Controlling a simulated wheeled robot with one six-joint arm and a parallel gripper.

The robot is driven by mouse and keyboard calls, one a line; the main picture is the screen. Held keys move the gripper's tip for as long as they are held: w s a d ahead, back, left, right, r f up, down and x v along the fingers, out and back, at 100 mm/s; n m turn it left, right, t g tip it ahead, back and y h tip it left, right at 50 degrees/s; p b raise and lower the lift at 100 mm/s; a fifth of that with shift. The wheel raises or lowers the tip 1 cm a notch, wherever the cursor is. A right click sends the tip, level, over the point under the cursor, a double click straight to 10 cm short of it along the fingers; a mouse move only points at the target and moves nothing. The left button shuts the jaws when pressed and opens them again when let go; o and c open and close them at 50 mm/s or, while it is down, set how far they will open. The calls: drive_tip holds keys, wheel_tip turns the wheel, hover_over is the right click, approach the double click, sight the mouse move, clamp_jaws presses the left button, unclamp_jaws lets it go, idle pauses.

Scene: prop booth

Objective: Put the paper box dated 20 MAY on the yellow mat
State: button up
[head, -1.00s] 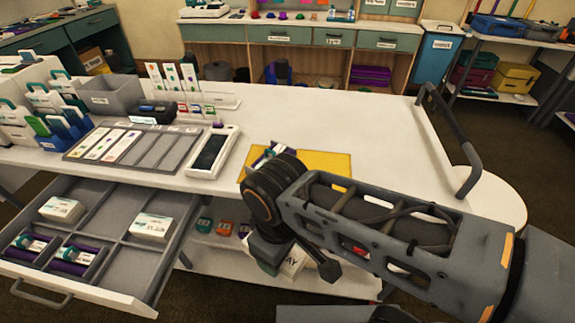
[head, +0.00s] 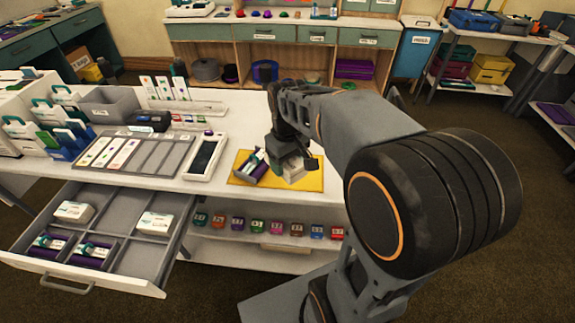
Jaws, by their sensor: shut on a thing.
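My gripper (head: 293,156) is over the right part of the yellow mat (head: 308,186), shut on a pale paper box (head: 291,171). The gripper partly hides the box, and its date cannot be read here. I cannot tell whether the box touches the mat or hangs just above it. A purple holder (head: 249,167) with a white and teal item lies on the mat's left part, close beside the box. Two more white boxes, one at left (head: 74,211) and one at right (head: 155,222), lie in the open drawer; their print is too small to read.
The open drawer (head: 142,288) juts out at the lower left, with purple holders (head: 92,255) in front. A grey sorting tray (head: 168,155) and a white tablet-like device (head: 205,157) lie left of the mat. Several small coloured blocks (head: 257,227) line the shelf below.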

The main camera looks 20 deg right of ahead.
drive_tip(key=w+d+f, duration=0.4)
drive_tip(key=d+f, duration=0.1)
drive_tip(key=w+d+f, duration=0.2)
drive_tip(key=shift+w+d+f, duration=0.25)
drive_tip(key=shift+d+f, duration=0.1)
drive_tip(key=shift+f, duration=0.05)
drive_tip(key=shift+w+d+f, duration=0.15)
drive_tip(key=shift+d+f, duration=0.1)
drive_tip(key=shift+f, duration=1.65)
drive_tip(key=shift+f, duration=0.2)
drive_tip(key=o, duration=0.6)
drive_tip(key=shift+o, duration=0.2)
drive_tip(key=shift+r, duration=0.1)
